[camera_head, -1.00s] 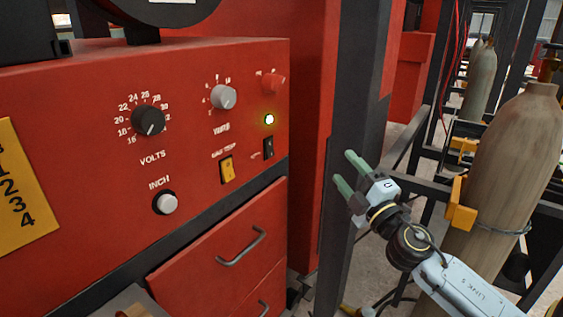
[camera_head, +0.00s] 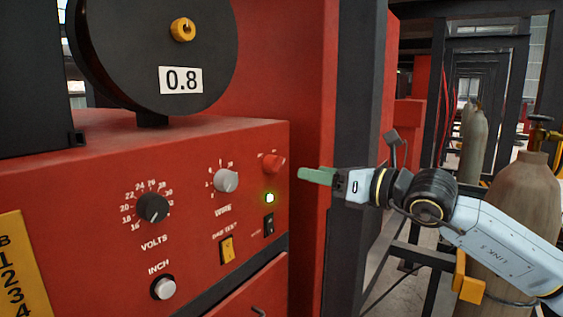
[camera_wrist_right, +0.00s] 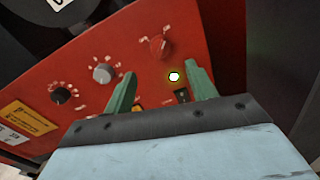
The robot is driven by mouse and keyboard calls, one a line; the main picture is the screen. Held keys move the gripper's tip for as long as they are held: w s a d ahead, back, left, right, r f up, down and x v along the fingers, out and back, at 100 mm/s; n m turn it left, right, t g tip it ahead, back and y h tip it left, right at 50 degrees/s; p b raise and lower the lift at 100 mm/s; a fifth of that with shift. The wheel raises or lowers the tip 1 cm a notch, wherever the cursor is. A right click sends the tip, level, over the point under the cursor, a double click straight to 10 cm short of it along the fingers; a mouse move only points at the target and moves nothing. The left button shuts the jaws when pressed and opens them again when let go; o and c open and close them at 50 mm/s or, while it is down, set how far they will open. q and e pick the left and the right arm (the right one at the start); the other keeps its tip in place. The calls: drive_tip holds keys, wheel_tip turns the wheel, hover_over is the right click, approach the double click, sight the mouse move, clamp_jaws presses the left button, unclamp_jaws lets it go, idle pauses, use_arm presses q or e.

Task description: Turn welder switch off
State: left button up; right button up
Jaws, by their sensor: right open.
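The red welder (camera_head: 90,160) fills the left of the head view. A small black rocker switch (camera_head: 269,224) is below the lamp. My right gripper (camera_head: 304,176) is in front of the panel's right edge, apart from the panel as far as I can tell. In the right wrist view its green fingers (camera_wrist_right: 161,88) are spread and empty. The lamp (camera_wrist_right: 174,77) and black switch (camera_wrist_right: 182,95) show between them, the red knob (camera_wrist_right: 161,47) above. My left gripper is not in view.
Other controls are the volts knob (camera_head: 152,208), wire knob (camera_head: 225,180), yellow switch (camera_head: 227,249) and inch button (camera_head: 163,287). A black spool (camera_head: 160,50) stands on top. A dark post (camera_head: 357,110) and gas cylinders (camera_head: 525,185) are at right.

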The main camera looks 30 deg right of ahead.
sight(281, 165)
drive_tip(key=p+x, duration=0.5)
drive_tip(key=x, duration=0.3)
drive_tip(key=shift+w+r, duration=0.15)
drive_tip(key=shift+x, duration=0.8)
